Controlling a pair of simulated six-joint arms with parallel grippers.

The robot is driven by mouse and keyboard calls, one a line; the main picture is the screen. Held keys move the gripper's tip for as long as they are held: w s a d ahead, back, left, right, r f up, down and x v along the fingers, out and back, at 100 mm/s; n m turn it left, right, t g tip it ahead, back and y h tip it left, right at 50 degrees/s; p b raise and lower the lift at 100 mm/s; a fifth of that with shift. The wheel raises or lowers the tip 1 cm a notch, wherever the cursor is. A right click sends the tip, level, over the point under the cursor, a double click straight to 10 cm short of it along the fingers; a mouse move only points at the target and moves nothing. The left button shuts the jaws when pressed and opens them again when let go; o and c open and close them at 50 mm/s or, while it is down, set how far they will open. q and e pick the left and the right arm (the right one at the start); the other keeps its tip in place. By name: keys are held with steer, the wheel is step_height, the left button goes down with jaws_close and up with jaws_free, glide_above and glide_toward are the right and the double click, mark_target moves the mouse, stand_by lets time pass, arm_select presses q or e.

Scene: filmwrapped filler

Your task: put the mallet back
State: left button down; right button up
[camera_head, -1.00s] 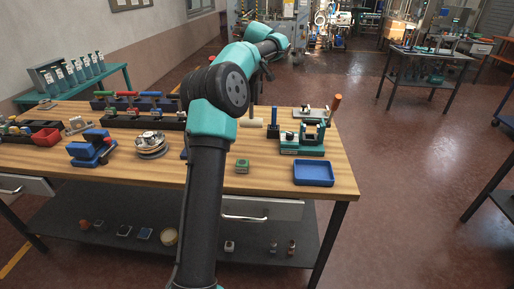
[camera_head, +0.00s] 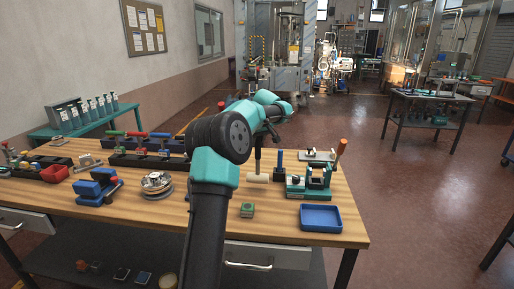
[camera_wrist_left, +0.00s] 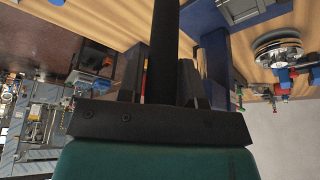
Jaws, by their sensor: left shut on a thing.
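The mallet has a pale cylindrical head (camera_head: 257,178) and a dark upright handle (camera_head: 258,158). My left gripper (camera_head: 268,127) is above the far part of the workbench, shut on the handle, with the head hanging below. Whether the head touches the bench top cannot be told. In the left wrist view the black handle (camera_wrist_left: 165,45) stands between the fingers of my left gripper (camera_wrist_left: 165,88); the mallet head is out of that view. My left arm hides part of the bench. My right gripper is not in view.
Right of the mallet stand a blue-handled tool (camera_head: 280,160) and a green fixture (camera_head: 309,186). A blue tray (camera_head: 321,218) and a small green block (camera_head: 247,210) lie nearer. A blue vise-like device (camera_head: 98,190) and stacked silver discs (camera_head: 156,183) are left of my arm.

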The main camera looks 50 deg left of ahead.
mark_target(257, 146)
arm_select(q)
steer(key=shift+f, duration=1.9)
steer(key=c, duration=0.8)
jaws_free()
steer(key=v, duration=1.2)
